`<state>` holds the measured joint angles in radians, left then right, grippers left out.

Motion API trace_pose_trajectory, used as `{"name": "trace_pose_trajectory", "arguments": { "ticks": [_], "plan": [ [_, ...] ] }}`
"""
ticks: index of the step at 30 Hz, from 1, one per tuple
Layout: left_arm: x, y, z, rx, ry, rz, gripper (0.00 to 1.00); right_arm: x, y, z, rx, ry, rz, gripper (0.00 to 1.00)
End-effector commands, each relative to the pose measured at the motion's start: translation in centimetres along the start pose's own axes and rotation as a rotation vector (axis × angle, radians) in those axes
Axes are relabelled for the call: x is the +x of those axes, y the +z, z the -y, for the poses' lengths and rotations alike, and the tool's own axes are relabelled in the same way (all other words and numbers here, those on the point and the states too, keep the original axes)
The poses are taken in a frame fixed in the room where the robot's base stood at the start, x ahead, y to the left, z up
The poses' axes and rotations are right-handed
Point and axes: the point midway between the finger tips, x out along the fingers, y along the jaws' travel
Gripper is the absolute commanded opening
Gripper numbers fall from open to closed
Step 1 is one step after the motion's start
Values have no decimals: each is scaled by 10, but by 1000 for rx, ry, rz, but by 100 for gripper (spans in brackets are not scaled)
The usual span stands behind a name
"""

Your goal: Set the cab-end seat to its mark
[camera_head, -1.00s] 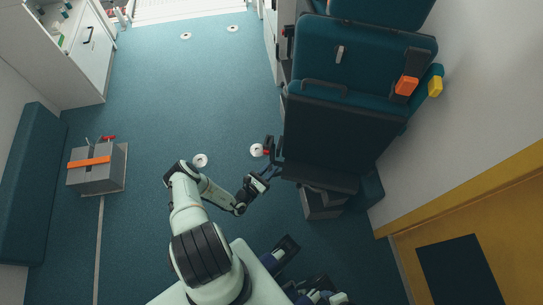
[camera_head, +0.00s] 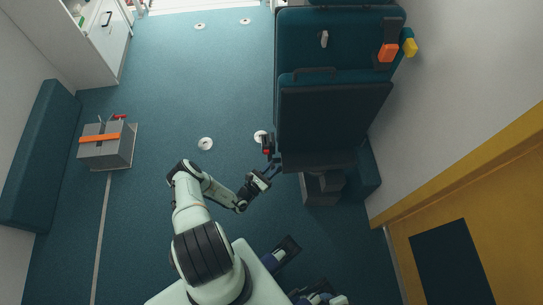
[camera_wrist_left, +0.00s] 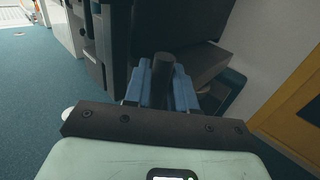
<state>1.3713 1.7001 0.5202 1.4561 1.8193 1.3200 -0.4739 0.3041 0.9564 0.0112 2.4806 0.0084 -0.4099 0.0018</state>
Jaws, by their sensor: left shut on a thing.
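The dark teal seat (camera_head: 335,115) stands at upper centre-right, seen from above, with a grey box-like base (camera_head: 320,188) under its near edge. A dark lever with a red part (camera_head: 267,151) is at its near left side. White floor discs lie beside the seat (camera_head: 260,136) and further left (camera_head: 205,143). My left gripper (camera_head: 268,174) is at the seat's near left corner. In the left wrist view, its blue fingers are shut on a dark round bar (camera_wrist_left: 162,75) close to the seat. The bar's lower end is hidden.
A grey box with an orange strap (camera_head: 103,148) stands on the floor at left. A teal bench (camera_head: 40,155) lines the left wall, with a white cabinet (camera_head: 105,45) beyond. A yellow panel (camera_head: 480,215) is at right. The middle floor is clear.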

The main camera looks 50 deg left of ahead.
Motion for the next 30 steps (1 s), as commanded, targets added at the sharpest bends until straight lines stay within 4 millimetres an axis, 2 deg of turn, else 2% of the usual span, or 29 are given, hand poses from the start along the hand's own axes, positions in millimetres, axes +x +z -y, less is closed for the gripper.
{"name": "trace_pose_trajectory", "arguments": {
  "ticks": [1, 20, 21, 22, 30],
  "plan": [
    [4, 0, 8, -6, -16, -2, 0, 0, 0, 0, 0, 0, 0, 43],
    [6, 1, 8, -7, -15, 2, 0, 0, 0, 0, 0, 0, 1, 43],
    [6, 1, 8, -7, -15, 2, 38, 0, 0, 0, 0, 0, 1, 43],
    [6, 2, 8, -7, -14, 3, 44, 0, 0, 0, 0, 0, 1, 43],
    [4, 1, 4, -3, -8, 1, 44, 0, 0, 0, 0, 0, 0, 43]
  ]
}}
